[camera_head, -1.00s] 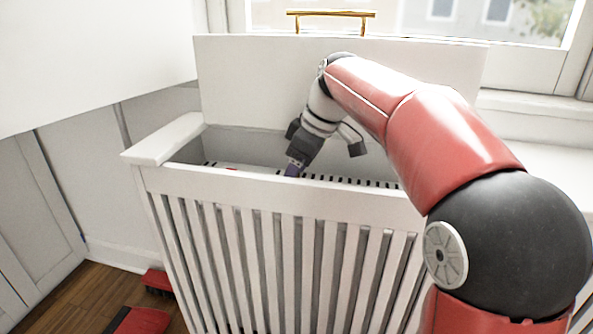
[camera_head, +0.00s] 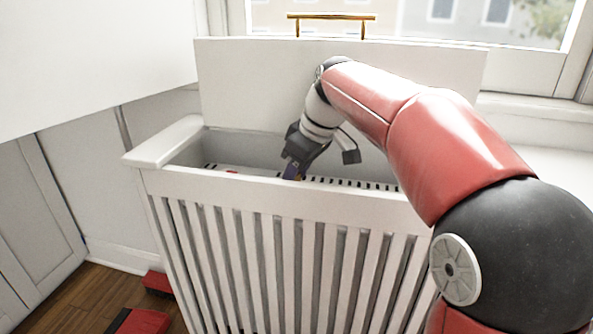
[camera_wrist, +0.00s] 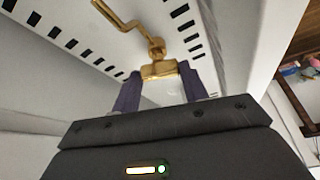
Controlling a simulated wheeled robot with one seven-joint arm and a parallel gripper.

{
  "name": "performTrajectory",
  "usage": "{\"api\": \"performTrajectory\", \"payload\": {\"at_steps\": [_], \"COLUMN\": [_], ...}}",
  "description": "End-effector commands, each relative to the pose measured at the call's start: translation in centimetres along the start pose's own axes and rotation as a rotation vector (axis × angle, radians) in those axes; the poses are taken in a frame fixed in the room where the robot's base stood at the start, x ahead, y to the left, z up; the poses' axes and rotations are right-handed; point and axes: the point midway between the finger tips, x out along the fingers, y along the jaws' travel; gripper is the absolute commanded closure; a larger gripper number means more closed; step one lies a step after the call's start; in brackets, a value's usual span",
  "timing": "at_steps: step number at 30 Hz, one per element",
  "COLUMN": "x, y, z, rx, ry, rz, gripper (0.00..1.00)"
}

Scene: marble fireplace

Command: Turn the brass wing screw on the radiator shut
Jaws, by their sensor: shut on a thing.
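The brass wing screw (camera_wrist: 160,69) shows in the wrist view between the two purple fingertips. My gripper (camera_wrist: 158,85) is shut on it, one finger on each side. A bent brass rod rises behind the screw toward the upper left, joined to a brass fitting. The white radiator (camera_wrist: 90,22), with rows of dark slots, lies around the screw. In the head view my gripper (camera_head: 291,174) reaches down into the opened white slatted cover (camera_head: 275,203). The screw is hidden there behind the cover's front rail, and only the radiator's slotted top shows.
The cover's raised lid (camera_head: 255,80) stands behind my gripper with a brass handle (camera_head: 331,16) above it. A small red thing (camera_head: 232,172) lies inside, left of my gripper. Red-and-black objects (camera_head: 140,321) lie on the wooden floor at the lower left.

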Motion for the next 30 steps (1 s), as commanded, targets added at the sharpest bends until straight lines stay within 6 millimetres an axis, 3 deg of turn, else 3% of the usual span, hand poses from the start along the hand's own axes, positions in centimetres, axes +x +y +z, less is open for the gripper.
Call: {"api": "performTrajectory", "payload": {"at_steps": [30], "x": [-0.04], "y": [-0.56], "z": [-0.32], "rx": [0.866], "ry": [-0.002], "rz": [0.362], "gripper": [0.79]}}
